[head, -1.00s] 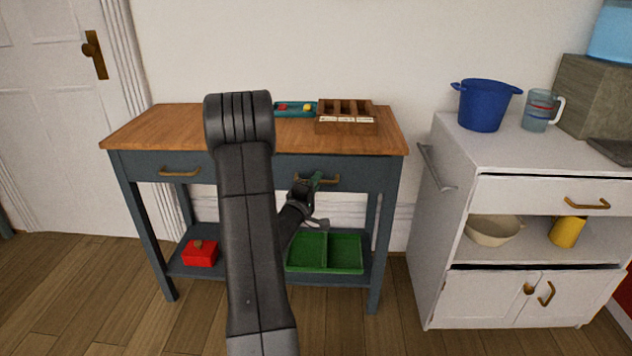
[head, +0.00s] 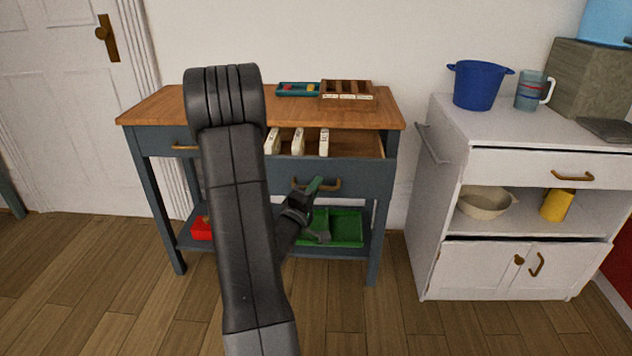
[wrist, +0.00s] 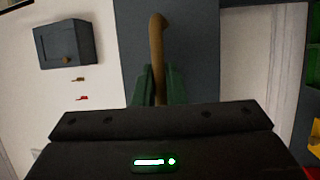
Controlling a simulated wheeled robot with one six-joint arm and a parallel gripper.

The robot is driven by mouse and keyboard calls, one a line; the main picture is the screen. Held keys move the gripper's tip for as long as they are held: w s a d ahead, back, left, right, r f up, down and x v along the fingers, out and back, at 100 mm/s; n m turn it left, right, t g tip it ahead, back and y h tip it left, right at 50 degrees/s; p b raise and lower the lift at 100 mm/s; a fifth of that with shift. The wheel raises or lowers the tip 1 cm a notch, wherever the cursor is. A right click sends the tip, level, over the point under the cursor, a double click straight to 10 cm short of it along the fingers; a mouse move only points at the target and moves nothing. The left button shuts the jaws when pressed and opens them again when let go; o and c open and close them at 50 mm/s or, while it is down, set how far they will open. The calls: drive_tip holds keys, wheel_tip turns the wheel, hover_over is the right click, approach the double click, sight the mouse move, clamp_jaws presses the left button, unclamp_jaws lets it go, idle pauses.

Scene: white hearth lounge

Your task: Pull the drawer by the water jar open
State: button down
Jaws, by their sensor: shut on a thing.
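The right drawer (head: 345,178) of the blue-grey, wood-topped table stands open, and several pale upright pieces (head: 298,142) show inside. My gripper (head: 314,187) is at its front, with its green fingers shut on the brass handle (head: 331,185). In the wrist view the handle (wrist: 157,45) runs between the fingers (wrist: 158,88). A blue translucent vessel (head: 608,20), perhaps the water jar, is cut off at the upper right above the white cabinet. The white cabinet's drawer (head: 545,168) looks shut, and my gripper is well away from it.
On the wooden top (head: 160,106) are a teal tray (head: 297,95) and a brown compartment box (head: 362,92). A green tray (head: 347,228) and a red box (head: 201,229) sit on the lower shelf. A blue pot (head: 477,88) and measuring jug (head: 532,92) stand on the cabinet. Floor in front is clear.

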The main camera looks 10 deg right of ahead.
drive_tip(key=shift+s+a, duration=0.2)
drive_tip(key=shift+s, duration=0.55)
drive_tip(key=shift+s+a, duration=0.25)
drive_tip(key=shift+s, duration=0.5)
drive_tip(key=shift+s+a, duration=0.2)
drive_tip(key=shift+s, duration=0.55)
drive_tip(key=c, duration=1.5)
unclamp_jaws()
drive_tip(key=v, duration=1.4)
drive_tip(key=shift+w+d, duration=0.1)
drive_tip(key=x, duration=1.3)
drive_tip(key=shift+w+d, duration=0.2)
drive_tip(key=shift+w, duration=0.15)
